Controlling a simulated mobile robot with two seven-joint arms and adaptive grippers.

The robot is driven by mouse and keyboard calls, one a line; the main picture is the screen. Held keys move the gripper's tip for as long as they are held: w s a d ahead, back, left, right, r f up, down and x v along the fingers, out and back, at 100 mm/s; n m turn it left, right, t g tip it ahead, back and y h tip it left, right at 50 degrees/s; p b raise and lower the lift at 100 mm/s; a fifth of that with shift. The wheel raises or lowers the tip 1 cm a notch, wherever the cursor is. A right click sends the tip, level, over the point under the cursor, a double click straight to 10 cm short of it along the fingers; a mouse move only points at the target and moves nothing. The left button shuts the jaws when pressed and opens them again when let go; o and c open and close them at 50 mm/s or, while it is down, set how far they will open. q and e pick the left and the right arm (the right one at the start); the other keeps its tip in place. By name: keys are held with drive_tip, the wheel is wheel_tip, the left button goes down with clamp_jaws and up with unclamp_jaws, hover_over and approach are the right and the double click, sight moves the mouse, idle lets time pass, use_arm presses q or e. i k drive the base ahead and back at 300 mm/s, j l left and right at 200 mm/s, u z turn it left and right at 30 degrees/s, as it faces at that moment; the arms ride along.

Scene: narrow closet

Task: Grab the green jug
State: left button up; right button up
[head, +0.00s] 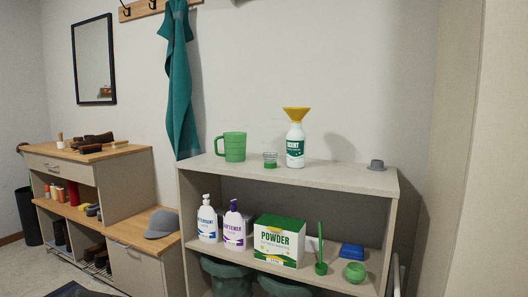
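The green jug (235,147) stands upright on the top of the grey shelf unit (335,178), towards its left end. Its handle points left in the head view. Nothing covers it. Neither of my grippers shows in the head view.
A grey cap (377,165) sits at the right end. A teal towel (179,90) hangs behind, to the left.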

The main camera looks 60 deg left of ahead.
sight(235, 143)
drive_tip(key=u, duration=2.25)
drive_tip(key=j+z, duration=0.1)
drive_tip(key=z, duration=0.45)
drive_tip(key=i+j+z, duration=0.2)
drive_tip(key=j, duration=0.15)
drive_tip(key=i+j+z, duration=0.1)
drive_tip(key=j+z, duration=0.15)
drive_tip(key=i+j+z, duration=0.2)
drive_tip(key=j, duration=0.25)
drive_tip(key=i+j+z, duration=0.2)
drive_tip(key=j, duration=0.95)
drive_tip(key=k, duration=0.15)
